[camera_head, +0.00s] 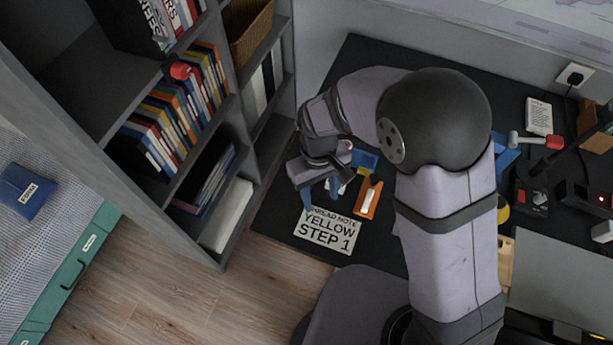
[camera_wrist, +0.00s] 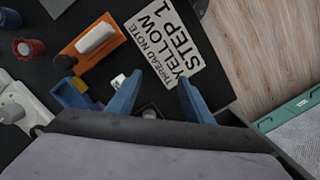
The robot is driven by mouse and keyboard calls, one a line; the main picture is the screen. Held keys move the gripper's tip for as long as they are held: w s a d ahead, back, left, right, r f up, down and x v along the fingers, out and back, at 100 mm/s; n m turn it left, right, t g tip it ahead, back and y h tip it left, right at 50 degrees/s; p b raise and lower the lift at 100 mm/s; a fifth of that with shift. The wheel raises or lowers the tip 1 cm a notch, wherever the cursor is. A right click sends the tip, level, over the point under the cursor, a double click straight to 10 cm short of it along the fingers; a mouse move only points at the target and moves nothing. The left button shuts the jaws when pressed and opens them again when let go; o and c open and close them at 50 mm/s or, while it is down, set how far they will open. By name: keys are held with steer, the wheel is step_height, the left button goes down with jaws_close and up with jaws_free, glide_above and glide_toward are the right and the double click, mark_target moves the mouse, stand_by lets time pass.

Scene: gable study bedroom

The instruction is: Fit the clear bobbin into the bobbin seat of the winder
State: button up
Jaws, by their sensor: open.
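My gripper (camera_wrist: 160,80) is open over the dark desk mat, with its two blue fingers apart and nothing held between them. In the head view my gripper (camera_head: 321,198) hangs just above the printed note. A small white piece (camera_wrist: 118,80) lies beside the left finger in the wrist view. A dark grey round thing (camera_wrist: 150,112) shows between the finger bases, partly hidden by my gripper's body. I cannot tell whether either is the clear bobbin. An orange holder (camera_wrist: 72,52) carries a white rounded piece (camera_wrist: 96,38). I cannot make out the winder's bobbin seat.
The note (camera_wrist: 165,45) reads "THREAD NOTE YELLOW STEP 1". A blue tray (camera_wrist: 72,96) with yellow in it, a white device (camera_wrist: 20,98) and a red round thing (camera_wrist: 30,48) stand nearby. A bookshelf (camera_head: 228,108) borders the desk on the left.

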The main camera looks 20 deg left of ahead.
steer(key=shift+n+t+y, duration=0.5)
steer(key=shift+t+y, duration=0.1)
steer(key=shift+y, duration=0.1)
steer(key=w+a+r, duration=0.1)
steer(key=w+a, duration=0.1)
steer(key=w+a+r, duration=0.4)
steer(key=w+a, duration=0.1)
steer(key=shift+s+d+f+n, duration=0.1)
steer(key=shift+s+d+n, duration=0.15)
steer(key=shift+d+n, duration=0.1)
steer(key=shift+f, duration=0.3)
steer(key=shift+w+f+p, duration=0.15)
steer(key=shift+f+p, duration=0.95)
steer(key=shift+f, duration=2.25)
steer(key=c, duration=1.1)
